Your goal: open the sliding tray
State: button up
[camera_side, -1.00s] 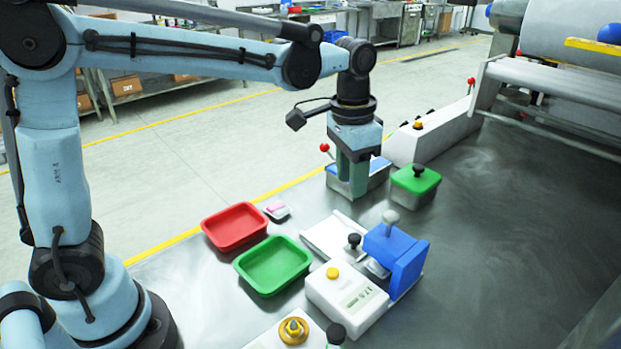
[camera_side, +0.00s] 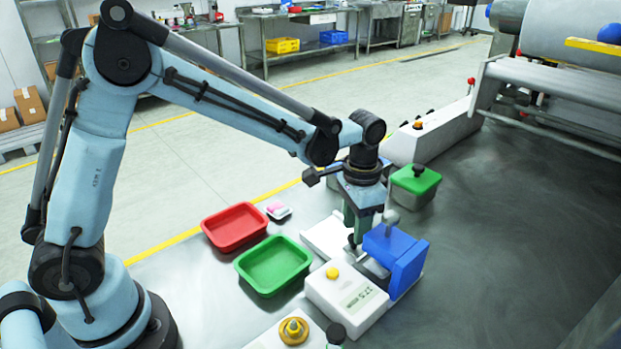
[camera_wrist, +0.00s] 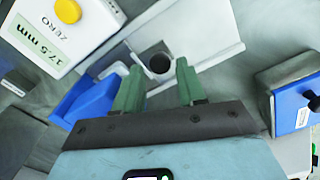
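A white flat tray-like slide (camera_side: 325,236) lies on the steel table, running under a blue block (camera_side: 405,262) with a grey knob on top. A black round knob (camera_side: 350,242) stands on the slide, partly hidden by my gripper in the side view. My gripper (camera_side: 359,232) points down over this knob. In the wrist view, the two green fingers of my gripper (camera_wrist: 157,80) are apart, with the dark knob (camera_wrist: 160,63) showing in the gap between their tips. Contact with the knob is not visible. The white slide (camera_wrist: 205,30) spans behind it.
A white gauge box (camera_side: 345,298) with a yellow button stands close in front. A green bin (camera_side: 274,264) and a red bin (camera_side: 235,228) are at left, beside a small pink item (camera_side: 277,209). A green-lidded box (camera_side: 415,182) stands behind. The right table area is clear.

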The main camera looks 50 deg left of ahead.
jog(key=shift+f, duration=1)
grip_shut()
